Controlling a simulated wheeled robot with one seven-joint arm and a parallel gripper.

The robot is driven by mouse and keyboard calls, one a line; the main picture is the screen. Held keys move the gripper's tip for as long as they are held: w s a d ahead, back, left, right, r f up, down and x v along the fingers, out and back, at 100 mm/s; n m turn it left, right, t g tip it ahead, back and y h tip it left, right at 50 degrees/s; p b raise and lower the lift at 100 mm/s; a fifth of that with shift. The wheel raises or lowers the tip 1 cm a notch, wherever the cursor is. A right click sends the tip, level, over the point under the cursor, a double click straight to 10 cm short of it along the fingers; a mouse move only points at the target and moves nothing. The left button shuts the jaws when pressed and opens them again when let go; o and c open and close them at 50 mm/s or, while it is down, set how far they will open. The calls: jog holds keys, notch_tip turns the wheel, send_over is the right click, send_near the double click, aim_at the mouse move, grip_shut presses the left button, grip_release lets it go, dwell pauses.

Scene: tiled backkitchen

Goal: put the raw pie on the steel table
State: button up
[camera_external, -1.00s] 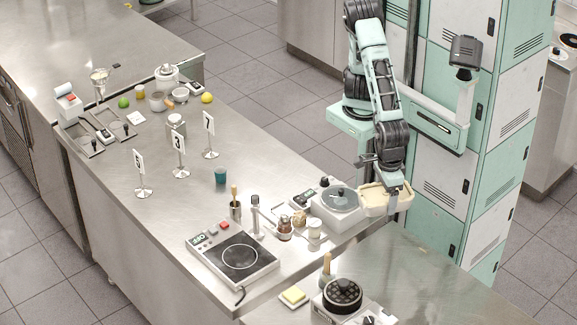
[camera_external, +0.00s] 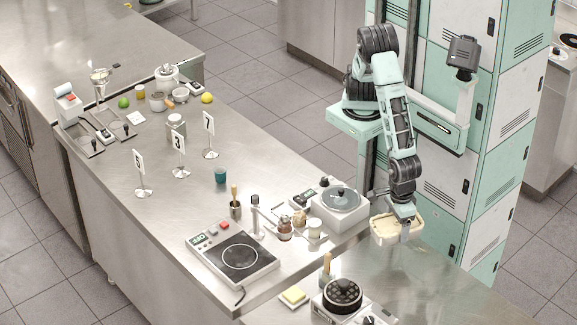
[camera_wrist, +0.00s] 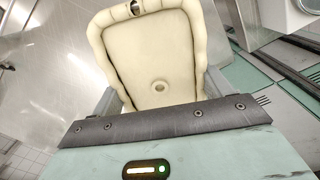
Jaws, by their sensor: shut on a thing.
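The raw pie (camera_external: 396,230) is a pale, cream-coloured rectangular pie with a raised rim. My gripper (camera_external: 401,219) is shut on it and holds it beside the right end of the long steel table (camera_external: 200,200). In the wrist view the pie (camera_wrist: 150,60) fills the middle, with a small round mark on its top. The jaws of my gripper (camera_wrist: 158,100) show on both sides of it. A second steel counter (camera_external: 420,270) stands at the front right, below the pie in the picture.
A white appliance with a round lid (camera_external: 340,208) stands just left of the pie. A hot plate (camera_external: 235,254) and number stands (camera_external: 179,158) occupy the long table.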

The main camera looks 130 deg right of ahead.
aim_at(392, 258)
jog(key=shift+f+p, duration=1.4)
jog(key=shift+f, duration=3.55)
jog(key=shift+f, duration=0.2)
jog(key=o, duration=1.4)
notch_tip(392, 258, up, 12)
jog(key=b, duration=0.3)
jog(key=shift+r, duration=0.25)
jog(key=shift+d, duration=0.1)
jog(key=s+d+r+m, duration=0.3)
jog(key=d+r+m, duration=0.2)
jog(key=d+m, duration=0.4)
jog(key=s+d+r+m, duration=0.4)
jog(key=d+m, duration=0.6)
jog(key=m, duration=0.4)
jog(key=shift+d+r+m+y, duration=0.3)
jog(key=shift+r+m, duration=0.1)
jog(key=shift+r, duration=0.45)
